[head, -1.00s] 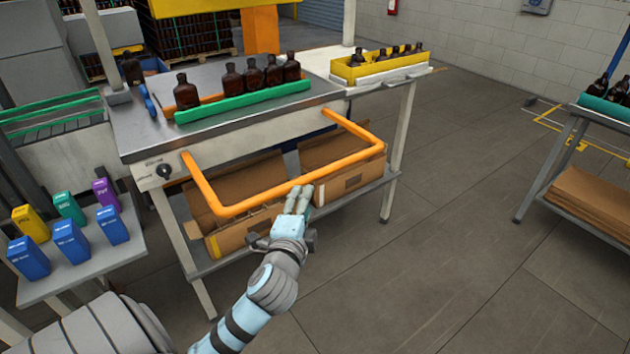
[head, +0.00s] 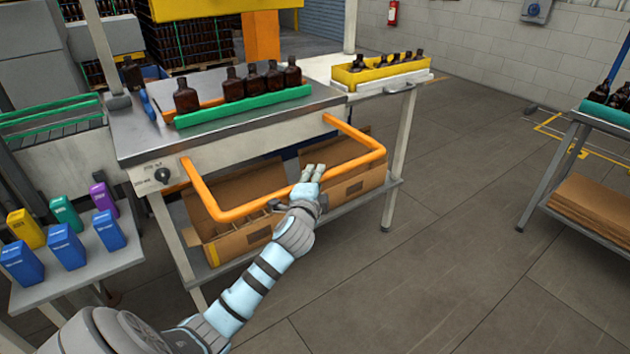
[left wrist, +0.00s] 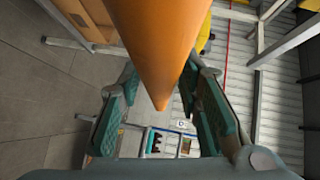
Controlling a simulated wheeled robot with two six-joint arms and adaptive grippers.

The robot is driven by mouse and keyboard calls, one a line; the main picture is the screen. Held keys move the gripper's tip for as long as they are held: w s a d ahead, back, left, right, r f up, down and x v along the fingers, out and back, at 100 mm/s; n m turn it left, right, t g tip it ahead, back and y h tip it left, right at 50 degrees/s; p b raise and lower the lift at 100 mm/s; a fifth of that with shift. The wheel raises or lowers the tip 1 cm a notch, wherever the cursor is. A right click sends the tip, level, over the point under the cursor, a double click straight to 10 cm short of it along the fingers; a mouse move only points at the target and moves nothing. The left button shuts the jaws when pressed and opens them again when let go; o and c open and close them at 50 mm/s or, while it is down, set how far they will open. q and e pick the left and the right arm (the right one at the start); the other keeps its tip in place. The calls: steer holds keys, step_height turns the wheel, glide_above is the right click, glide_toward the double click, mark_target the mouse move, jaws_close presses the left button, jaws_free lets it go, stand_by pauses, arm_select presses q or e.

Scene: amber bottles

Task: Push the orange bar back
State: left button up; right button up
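The orange bar (head: 258,206) is a U-shaped rail sticking out from the front of the steel workbench (head: 240,118). My left gripper (head: 314,170) is at the front run of the bar, right of its middle, with its fingertips overlapping the bar in the head view. In the left wrist view the bar (left wrist: 155,45) looms close, and the fingers (left wrist: 163,100) stand apart on either side of it. Whether they touch it I cannot tell. My right gripper is not in view.
Amber bottles (head: 186,98) stand behind a green strip (head: 240,106) on the bench. A yellow crate (head: 350,77) of bottles is at its right. Cardboard boxes (head: 235,240) lie on the shelf below. Several small cartons (head: 66,243) stand at left.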

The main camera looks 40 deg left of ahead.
arm_select(q)
jaws_close()
steer(key=shift+a, duration=0.15)
